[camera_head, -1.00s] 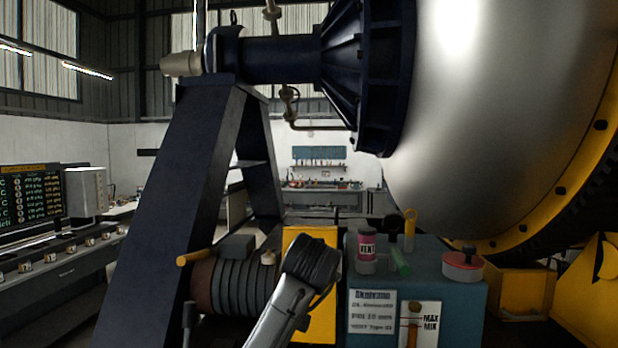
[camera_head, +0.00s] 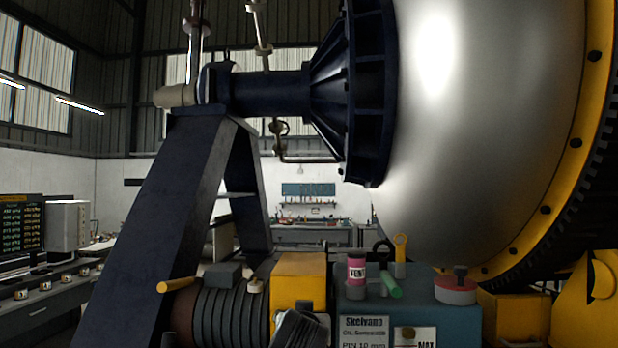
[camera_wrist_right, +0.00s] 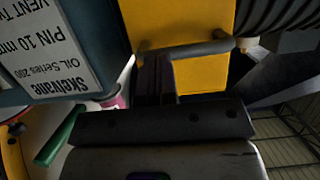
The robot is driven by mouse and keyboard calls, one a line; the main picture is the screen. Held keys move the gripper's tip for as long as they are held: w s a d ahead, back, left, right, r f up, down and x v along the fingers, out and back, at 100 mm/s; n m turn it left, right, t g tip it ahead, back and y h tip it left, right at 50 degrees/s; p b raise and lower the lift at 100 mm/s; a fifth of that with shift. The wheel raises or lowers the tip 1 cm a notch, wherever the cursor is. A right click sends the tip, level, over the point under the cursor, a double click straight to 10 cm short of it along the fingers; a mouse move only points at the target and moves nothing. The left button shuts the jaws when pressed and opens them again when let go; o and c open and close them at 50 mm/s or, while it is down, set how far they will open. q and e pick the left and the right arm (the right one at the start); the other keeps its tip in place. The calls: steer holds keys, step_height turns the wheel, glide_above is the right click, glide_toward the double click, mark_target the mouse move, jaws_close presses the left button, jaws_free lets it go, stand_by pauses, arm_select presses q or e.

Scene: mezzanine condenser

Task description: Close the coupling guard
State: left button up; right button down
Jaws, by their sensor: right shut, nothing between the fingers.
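The yellow coupling guard (camera_head: 298,285) sits between the ribbed motor (camera_head: 230,315) and the teal oil unit (camera_head: 445,315) in the head view. Its lower part is cut off by the frame and my right arm. In the right wrist view, the guard's yellow face (camera_wrist_right: 195,20) fills the upper middle, with a grey bar handle (camera_wrist_right: 190,46) across it. My right gripper (camera_wrist_right: 154,62) is shut and empty, its dark fingertips close to the bar; I cannot tell whether they touch it. How far the guard stands open is unclear. My left gripper is not in view.
A dark blue support leg (camera_head: 160,215) rises behind the motor. The large silver vessel (camera_head: 480,130) hangs above at the right.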

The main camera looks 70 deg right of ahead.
steer(key=shift+f, duration=0.2)
steer(key=r+p+v, duration=0.1)
steer(key=p+v, duration=0.2)
steer(key=v, duration=1)
steer(key=shift+d+r, duration=0.2)
steer(key=shift+r, duration=0.2)
steer(key=shift+w, duration=0.15)
